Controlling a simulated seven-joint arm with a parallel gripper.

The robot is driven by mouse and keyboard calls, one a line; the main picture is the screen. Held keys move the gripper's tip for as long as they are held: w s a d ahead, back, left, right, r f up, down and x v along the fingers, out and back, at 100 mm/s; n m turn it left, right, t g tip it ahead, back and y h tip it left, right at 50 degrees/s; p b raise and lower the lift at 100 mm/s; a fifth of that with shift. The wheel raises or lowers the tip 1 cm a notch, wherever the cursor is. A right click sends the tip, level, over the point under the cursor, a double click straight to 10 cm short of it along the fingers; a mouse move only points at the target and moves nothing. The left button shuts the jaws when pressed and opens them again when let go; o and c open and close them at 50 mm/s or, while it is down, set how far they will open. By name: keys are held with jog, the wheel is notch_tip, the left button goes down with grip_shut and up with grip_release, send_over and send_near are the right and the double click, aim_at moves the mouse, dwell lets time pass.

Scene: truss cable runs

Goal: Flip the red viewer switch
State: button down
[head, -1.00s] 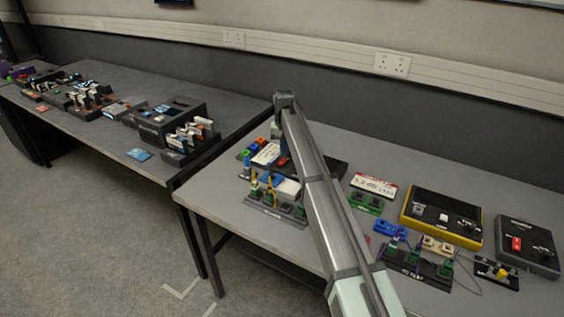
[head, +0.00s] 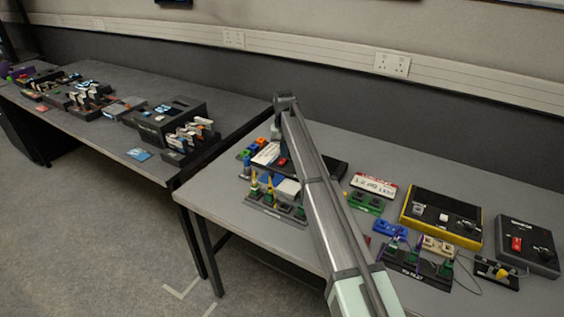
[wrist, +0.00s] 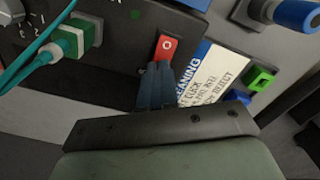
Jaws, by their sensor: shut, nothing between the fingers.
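A red rocker switch (wrist: 166,47) with a white round mark sits on a black box (wrist: 115,75) in the wrist view. In the head view the red switch (head: 283,161) shows as a small patch just left of my arm, on the dark box at the table's left end. My gripper (wrist: 156,68) is shut and empty. Its bluish fingertips are at the near end of the switch in the wrist view. I cannot tell whether they touch it. In the head view my arm hides much of the box.
A white-and-blue cleaning card (wrist: 212,77) lies beside the switch. A green-and-white plug (wrist: 75,38) with a teal cable is to its left. Another red switch (head: 516,244) is on a grey box far right. A yellow-edged box (head: 440,215) stands between.

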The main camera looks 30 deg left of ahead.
jog(key=shift+f, duration=0.55)
dwell(0.4)
jog(key=shift+r, duration=3.55)
